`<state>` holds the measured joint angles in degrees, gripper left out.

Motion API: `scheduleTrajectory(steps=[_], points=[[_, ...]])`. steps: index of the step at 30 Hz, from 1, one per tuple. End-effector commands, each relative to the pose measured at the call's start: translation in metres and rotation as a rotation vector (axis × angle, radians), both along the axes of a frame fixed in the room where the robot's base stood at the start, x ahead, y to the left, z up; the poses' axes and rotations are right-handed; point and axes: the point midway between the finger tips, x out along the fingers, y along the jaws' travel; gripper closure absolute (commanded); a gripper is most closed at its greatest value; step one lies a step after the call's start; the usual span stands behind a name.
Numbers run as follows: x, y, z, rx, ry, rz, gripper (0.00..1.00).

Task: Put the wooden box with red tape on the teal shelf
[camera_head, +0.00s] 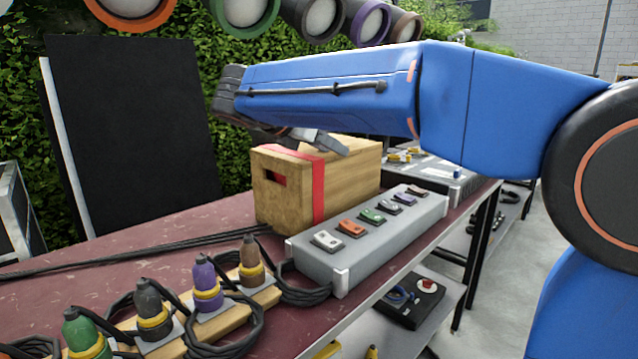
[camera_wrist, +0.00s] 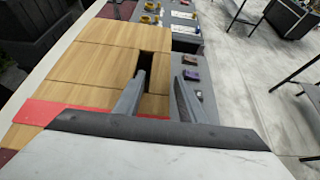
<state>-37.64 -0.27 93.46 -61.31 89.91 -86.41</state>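The wooden box (camera_head: 346,182) stands upright on the maroon table (camera_head: 150,232). It has a red tape band around it near its left end and a dark hand hole in that end face. My gripper (camera_head: 322,142) is just above the box top in the head view, partly hidden by my blue arm. In the wrist view the box top (camera_wrist: 95,67) shows wooden boards, a dark slot and red tape. I cannot tell whether a finger touches the box. No teal shelf is in view.
A grey switch panel (camera_head: 372,240) lies close in front of the box. Plugs with coiled black cables (camera_head: 205,285) fill the front of the table. A black board (camera_head: 135,125) stands behind, before a hedge. Coloured lamps (camera_head: 245,12) hang above.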

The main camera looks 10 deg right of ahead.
Motion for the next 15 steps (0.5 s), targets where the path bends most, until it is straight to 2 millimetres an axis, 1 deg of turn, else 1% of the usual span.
scheduleTrajectory(steps=[1, 3, 6, 13, 14, 15], points=[[0.003, -0.007, -0.004, 0.0, 0.0, -0.002, 0.63], [0.008, -0.014, -0.009, 0.0, 0.0, -0.003, 0.63], [0.013, -0.02, -0.014, 0.0, 0.0, -0.002, 0.63], [0.014, -0.021, -0.015, 0.0, 0.0, 0.0, 0.63], [0.014, -0.021, -0.015, 0.0, 0.0, 0.0, 0.68], [0.014, -0.021, -0.015, 0.0, 0.0, 0.0, 0.78]])
